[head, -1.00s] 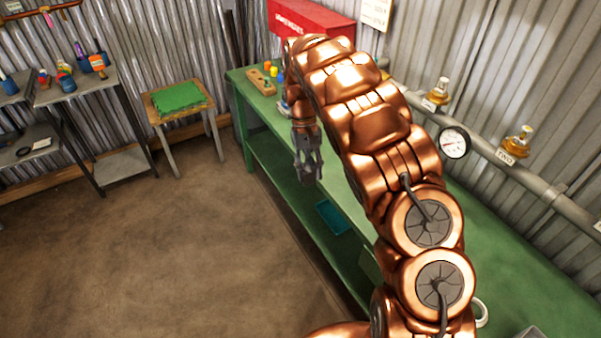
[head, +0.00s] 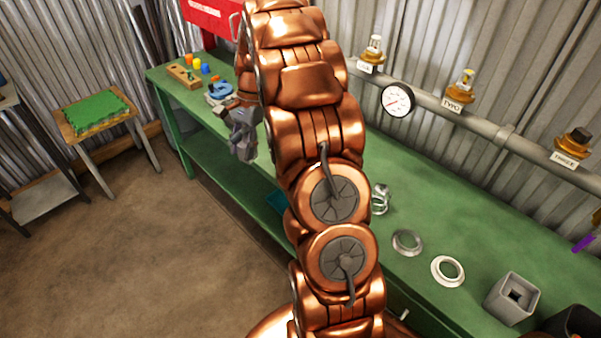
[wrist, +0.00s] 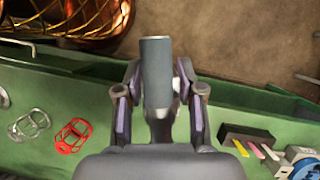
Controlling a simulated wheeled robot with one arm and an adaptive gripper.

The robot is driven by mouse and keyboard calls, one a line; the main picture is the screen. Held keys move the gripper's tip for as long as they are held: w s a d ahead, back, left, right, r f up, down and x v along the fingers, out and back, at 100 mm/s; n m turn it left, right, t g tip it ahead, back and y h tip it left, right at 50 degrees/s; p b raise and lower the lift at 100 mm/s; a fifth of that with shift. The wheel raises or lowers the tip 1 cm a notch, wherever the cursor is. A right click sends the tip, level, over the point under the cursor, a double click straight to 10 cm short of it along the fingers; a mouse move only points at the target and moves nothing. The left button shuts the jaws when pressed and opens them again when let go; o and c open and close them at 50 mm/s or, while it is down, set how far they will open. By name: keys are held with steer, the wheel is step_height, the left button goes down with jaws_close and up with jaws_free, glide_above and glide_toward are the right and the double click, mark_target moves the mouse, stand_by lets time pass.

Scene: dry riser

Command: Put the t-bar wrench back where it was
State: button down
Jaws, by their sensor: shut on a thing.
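My gripper (head: 243,138) hangs at the front edge of the green bench (head: 430,215), left of my copper arm. It also shows in the wrist view (wrist: 157,95), with its fingers closed around a dark grey cylinder, which I take to be part of the t-bar wrench (wrist: 156,72). Only this cylindrical part shows clearly; the rest of the wrench is hidden by the gripper. The wrench is held in the air, apart from the bench top. In the head view the held piece cannot be told apart from the grey fingers.
The bench holds a wooden block with coloured pegs (head: 184,75), metal rings (head: 448,271) and a square grey block (head: 511,298). A red clip (wrist: 72,136) lies near the gripper. A wall pipe (head: 510,132) carries labelled valves and a gauge (head: 397,99). A stool (head: 72,139) stands left.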

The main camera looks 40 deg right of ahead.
steer(key=s+d+f+m+t+h+b, duration=0.2)
steer(key=s+d+f+m+t+b, duration=0.15)
steer(key=s+d+m+b, duration=0.55)
steer(key=s+d+f+m+t+h+b, duration=0.25)
steer(key=s+f+m, duration=0.2)
steer(key=m, duration=0.75)
steer(key=shift+g, duration=0.3)
steer(key=w+d, duration=0.2)
steer(key=w, duration=0.2)
steer(key=w+d+p, duration=0.1)
steer(key=w+d, duration=0.2)
steer(key=w, duration=0.1)
steer(key=w+d, duration=0.3)
steer(key=w, duration=0.1)
steer(key=shift+w+f+p, duration=0.25)
steer(key=shift+w+p, duration=0.1)
steer(key=shift+p, duration=0.05)
steer(key=shift+f, duration=1.75)
steer(key=c, duration=0.7)
jaws_free()
steer(key=shift+f, duration=0.1)
steer(key=v, duration=1.2)
